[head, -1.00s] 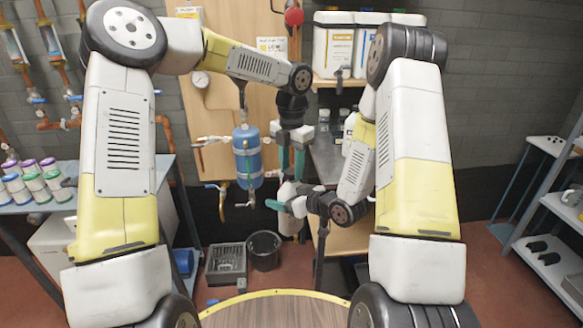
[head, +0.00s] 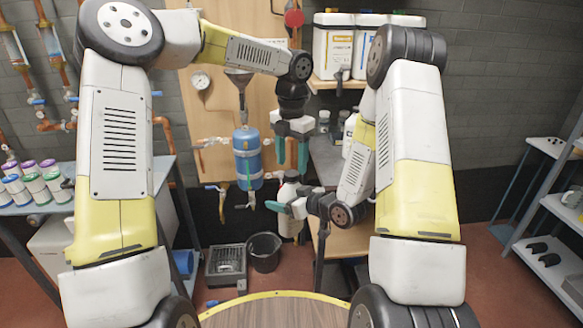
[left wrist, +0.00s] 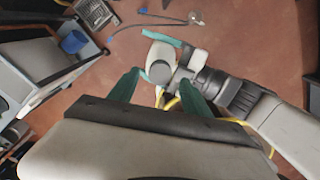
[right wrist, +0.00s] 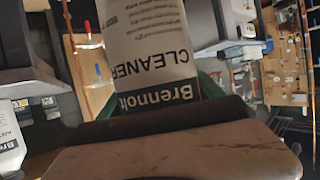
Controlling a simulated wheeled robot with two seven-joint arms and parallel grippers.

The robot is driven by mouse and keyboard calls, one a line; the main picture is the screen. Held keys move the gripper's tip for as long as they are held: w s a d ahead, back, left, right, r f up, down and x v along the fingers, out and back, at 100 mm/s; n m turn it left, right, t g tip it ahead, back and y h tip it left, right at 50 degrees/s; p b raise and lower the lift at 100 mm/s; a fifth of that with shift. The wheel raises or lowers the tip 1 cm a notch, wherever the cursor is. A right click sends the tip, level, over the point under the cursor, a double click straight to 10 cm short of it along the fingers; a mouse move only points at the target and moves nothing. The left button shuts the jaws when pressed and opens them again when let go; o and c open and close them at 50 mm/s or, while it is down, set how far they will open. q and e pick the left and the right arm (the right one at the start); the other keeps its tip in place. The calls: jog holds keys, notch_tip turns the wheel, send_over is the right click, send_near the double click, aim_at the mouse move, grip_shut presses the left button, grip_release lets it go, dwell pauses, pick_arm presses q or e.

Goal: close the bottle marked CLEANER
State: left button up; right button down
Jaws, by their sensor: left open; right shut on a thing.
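The white bottle marked CLEANER (head: 291,226) is upright in my right gripper (head: 286,207), which is shut on its body. Its CLEANER label (right wrist: 155,65) shows close up in the right wrist view. My left gripper (head: 292,167) points down just above the bottle's top (head: 290,178), with its fingers apart and nothing between them. In the left wrist view the bottle's top (left wrist: 160,71) shows from above between the two teal fingers. It is too small to tell how the cap sits on the neck.
A blue tank (head: 247,160) hangs on the wooden board left of the grippers. White jugs (head: 333,48) stand on a shelf behind. A workbench with small bottles is to the right. A black bucket (head: 264,252) and a grey crate (head: 226,267) stand on the floor.

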pick_arm(q)
jog(key=shift+r, duration=0.8)
jog(key=shift+c, duration=0.4)
